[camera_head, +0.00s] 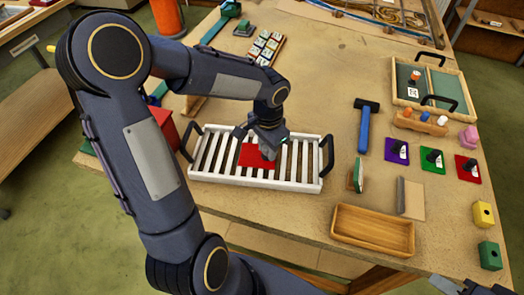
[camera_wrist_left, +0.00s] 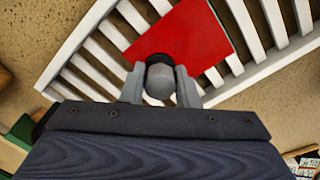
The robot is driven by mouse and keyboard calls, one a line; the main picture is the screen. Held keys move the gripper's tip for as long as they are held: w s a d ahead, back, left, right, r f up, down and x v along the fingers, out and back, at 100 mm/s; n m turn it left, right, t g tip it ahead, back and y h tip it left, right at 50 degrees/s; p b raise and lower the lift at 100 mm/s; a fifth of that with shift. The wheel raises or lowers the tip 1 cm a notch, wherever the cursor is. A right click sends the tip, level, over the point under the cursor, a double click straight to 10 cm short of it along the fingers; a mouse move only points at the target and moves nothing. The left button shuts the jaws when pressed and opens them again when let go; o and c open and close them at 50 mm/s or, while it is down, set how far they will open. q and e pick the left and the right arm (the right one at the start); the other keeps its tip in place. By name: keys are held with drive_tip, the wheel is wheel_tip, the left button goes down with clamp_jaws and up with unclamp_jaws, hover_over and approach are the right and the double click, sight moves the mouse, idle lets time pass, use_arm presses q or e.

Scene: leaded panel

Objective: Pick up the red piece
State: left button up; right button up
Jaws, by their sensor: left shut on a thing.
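A flat red piece (camera_head: 253,156) lies on the white slatted rack (camera_head: 200,178) in the middle of the table; it also shows in the left wrist view (camera_wrist_left: 203,38). My left gripper (camera_head: 267,143) is over the piece's right part. In the left wrist view its fingers (camera_wrist_left: 160,88) are closed around a grey rounded knob (camera_wrist_left: 159,82) with a dark round base against the red piece. Whether the piece is clear of the slats I cannot tell. Part of my right gripper (camera_head: 470,288) shows at the bottom right edge, its fingers unclear.
The rack has dark end handles (camera_head: 326,156). To the right are a blue-handled hammer (camera_head: 364,130), a wooden tray (camera_head: 372,229), and purple (camera_head: 397,151), green (camera_head: 432,160) and red (camera_head: 468,168) squares with dark tops. A handled tray (camera_head: 438,83) stands behind them.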

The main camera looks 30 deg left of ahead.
use_arm(q)
drive_tip(key=shift+r, duration=0.1)
drive_tip(key=shift+w+r, duration=0.1)
drive_tip(key=shift+r, duration=0.45)
wheel_tip(320, 180, up, 2)
drive_tip(key=shift+d+r, duration=0.1)
drive_tip(key=shift+r, duration=0.1)
drive_tip(key=s+d+r+b, duration=0.1)
drive_tip(key=s+d+r, duration=0.2)
drive_tip(key=s, duration=0.3)
drive_tip(key=s+d+r+b, duration=0.1)
drive_tip(key=s+d+r, duration=0.2)
drive_tip(key=s+r, duration=0.3)
drive_tip(key=shift+s+d+r, duration=0.2)
drive_tip(key=shift+d, duration=0.1)
